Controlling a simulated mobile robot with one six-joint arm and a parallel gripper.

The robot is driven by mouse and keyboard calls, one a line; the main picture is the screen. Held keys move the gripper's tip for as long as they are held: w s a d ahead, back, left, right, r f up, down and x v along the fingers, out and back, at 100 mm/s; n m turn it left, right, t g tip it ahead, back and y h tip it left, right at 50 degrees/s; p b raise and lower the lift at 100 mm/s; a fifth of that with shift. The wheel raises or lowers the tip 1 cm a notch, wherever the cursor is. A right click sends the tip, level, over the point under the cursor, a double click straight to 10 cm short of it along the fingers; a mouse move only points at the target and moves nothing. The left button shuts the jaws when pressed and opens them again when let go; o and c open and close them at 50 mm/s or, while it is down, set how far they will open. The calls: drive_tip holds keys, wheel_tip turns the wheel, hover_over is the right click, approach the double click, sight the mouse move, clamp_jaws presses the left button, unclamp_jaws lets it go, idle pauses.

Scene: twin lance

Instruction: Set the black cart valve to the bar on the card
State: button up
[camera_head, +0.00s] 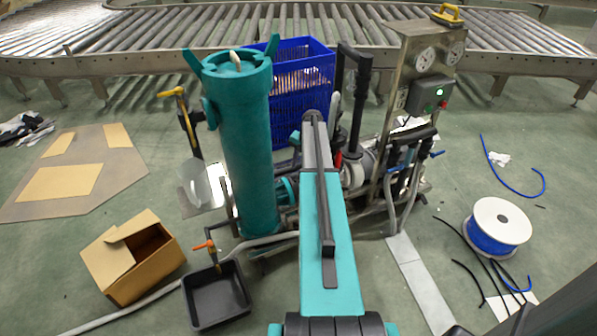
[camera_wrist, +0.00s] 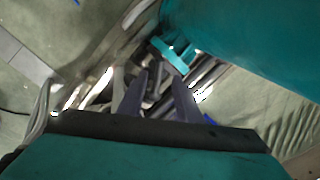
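A steel cart panel (camera_head: 420,60) with round gauges and a green-lit black box (camera_head: 429,95) stands right of centre. Black fittings (camera_head: 412,136) with blue levers (camera_head: 437,154) sit below it; I cannot tell which is the black cart valve. A small white sheet (camera_head: 407,123) behind them may be the card; no writing is legible. My gripper (camera_wrist: 160,75) shows two dark fingers, apart and with nothing clearly between them, in the wrist view. They point toward a teal flange (camera_wrist: 175,54) and blurred pipes. In the head view my arm hides the gripper.
A tall teal filter housing (camera_head: 243,140) stands left of my arm, with a blue crate (camera_head: 302,100) behind. A black tray (camera_head: 215,296), cardboard box (camera_head: 135,258), grey hose and blue-hose spool (camera_head: 497,226) lie on the floor. A roller conveyor (camera_head: 330,30) crosses behind.

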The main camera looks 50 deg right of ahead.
wheel_tip(320, 180, up, 7)
drive_tip(key=s, duration=0.1)
drive_tip(key=shift+s+d, duration=0.15)
drive_tip(key=shift+d, duration=0.05)
drive_tip(key=shift+s, duration=0.1)
idle(0.5)
